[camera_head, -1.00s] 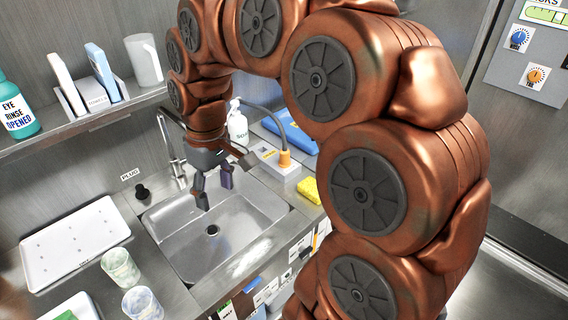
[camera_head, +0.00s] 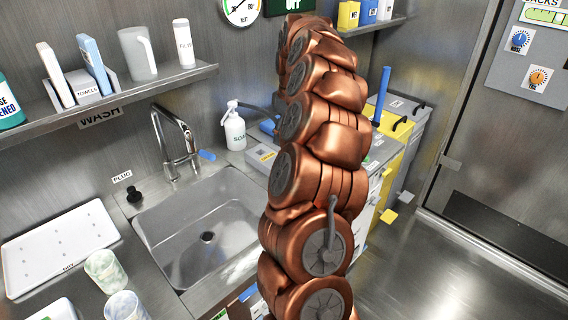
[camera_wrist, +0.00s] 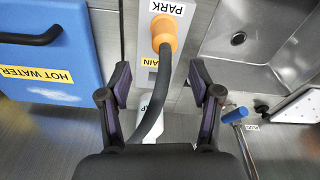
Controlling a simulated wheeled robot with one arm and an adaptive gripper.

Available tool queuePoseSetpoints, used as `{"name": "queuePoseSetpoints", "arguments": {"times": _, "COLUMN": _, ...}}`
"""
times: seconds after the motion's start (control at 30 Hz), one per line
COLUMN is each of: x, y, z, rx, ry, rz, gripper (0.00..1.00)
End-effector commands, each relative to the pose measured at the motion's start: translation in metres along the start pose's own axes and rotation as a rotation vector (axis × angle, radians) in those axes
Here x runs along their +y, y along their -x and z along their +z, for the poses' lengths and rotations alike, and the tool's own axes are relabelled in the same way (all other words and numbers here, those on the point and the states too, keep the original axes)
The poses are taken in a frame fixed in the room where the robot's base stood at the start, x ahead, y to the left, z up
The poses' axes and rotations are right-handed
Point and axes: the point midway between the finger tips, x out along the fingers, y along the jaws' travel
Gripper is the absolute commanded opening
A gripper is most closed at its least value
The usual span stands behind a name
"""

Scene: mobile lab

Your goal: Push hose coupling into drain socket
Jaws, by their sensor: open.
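The orange hose coupling (camera_wrist: 163,32) stands on a pale block (camera_wrist: 143,12) in the wrist view, beside the PARK label (camera_wrist: 172,9). A dark grey hose (camera_wrist: 158,95) runs from it toward the wrist, between my fingers. My gripper (camera_wrist: 160,76) is open, its fingers on either side of the hose, with the coupling ahead of the fingertips. A label ending in "AIN" (camera_wrist: 150,62) is partly hidden by the hose. I cannot make out the drain socket. In the head view, the block's left end (camera_head: 262,157) shows; my arm hides the gripper and coupling.
The steel sink (camera_head: 205,228) lies left of my arm, with a faucet (camera_head: 177,140) behind it. A soap bottle (camera_head: 234,128) stands near the block. A blue HOT WATER box (camera_wrist: 45,50) is left of my gripper.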

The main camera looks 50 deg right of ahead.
Motion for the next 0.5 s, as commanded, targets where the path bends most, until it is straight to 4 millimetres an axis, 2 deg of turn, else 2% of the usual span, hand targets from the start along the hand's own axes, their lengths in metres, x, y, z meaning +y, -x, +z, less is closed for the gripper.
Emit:
{"name": "queuePoseSetpoints", "arguments": {"times": 0.3, "x": 0.002, "y": -0.022, "z": 0.002, "rx": -0.001, "ry": -0.003, "rz": 0.001, "gripper": 0.64}}
{"name": "queuePoseSetpoints", "arguments": {"times": 0.5, "x": 0.0, "y": -0.03, "z": 0.002, "rx": -0.001, "ry": -0.002, "rz": 0.001, "gripper": 0.64}}
